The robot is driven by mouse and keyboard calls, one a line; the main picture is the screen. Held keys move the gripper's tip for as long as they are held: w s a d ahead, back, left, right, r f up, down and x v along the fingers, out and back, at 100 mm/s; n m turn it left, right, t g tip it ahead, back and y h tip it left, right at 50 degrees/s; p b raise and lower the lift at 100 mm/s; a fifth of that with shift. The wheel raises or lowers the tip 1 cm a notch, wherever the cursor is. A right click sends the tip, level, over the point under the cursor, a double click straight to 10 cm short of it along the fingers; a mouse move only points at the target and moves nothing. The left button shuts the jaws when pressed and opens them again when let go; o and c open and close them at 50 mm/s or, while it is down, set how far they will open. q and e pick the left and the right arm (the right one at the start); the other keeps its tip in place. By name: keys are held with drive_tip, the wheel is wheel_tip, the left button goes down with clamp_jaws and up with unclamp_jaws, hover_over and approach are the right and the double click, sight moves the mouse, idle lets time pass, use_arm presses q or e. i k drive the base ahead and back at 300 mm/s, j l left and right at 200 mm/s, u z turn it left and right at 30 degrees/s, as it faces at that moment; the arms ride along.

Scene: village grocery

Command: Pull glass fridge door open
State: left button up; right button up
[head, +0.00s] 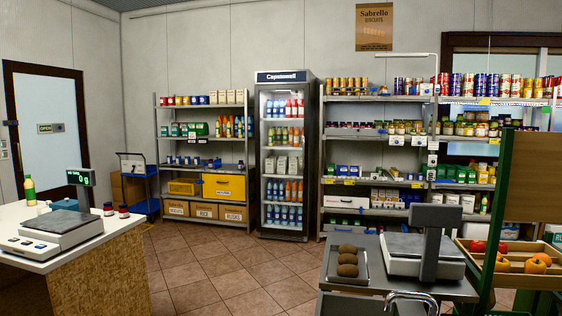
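The glass fridge (309,150) stands against the back wall, a little right of the middle of the head view. It is tall and dark-framed, with a "Capnowell" sign on top. Its glass door (282,205) appears shut, and lit shelves of bottles and cartons show through it. The door's handle is too small to make out clearly. Neither of my grippers is in the head view.
Stocked shelves stand on both sides of the fridge. A counter with a scale (62,222) is at left; another counter with a scale (408,250) and a produce stand (515,264) are at right. Open tiled floor (215,270) lies between the counters, leading to the fridge.

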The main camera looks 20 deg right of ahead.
sight(303, 233)
drive_tip(key=i+j+u, duration=0.4)
drive_tip(key=i+j, duration=0.5)
drive_tip(key=i, duration=0.25)
drive_tip(key=i+j+z, duration=0.15)
drive_tip(key=i, duration=0.4)
drive_tip(key=i+l+z, duration=0.15)
drive_tip(key=i+z, duration=0.65)
drive_tip(key=i, duration=0.15)
drive_tip(key=i+j+z, duration=0.15)
drive_tip(key=i+z, duration=0.35)
drive_tip(key=i, duration=1.7)
drive_tip(key=i+z, duration=0.1)
drive_tip(key=i, duration=0.45)
drive_tip(key=i+j+z, duration=0.1)
drive_tip(key=i, duration=0.45)
drive_tip(key=i+j+z, duration=0.1)
drive_tip(key=i, duration=0.45)
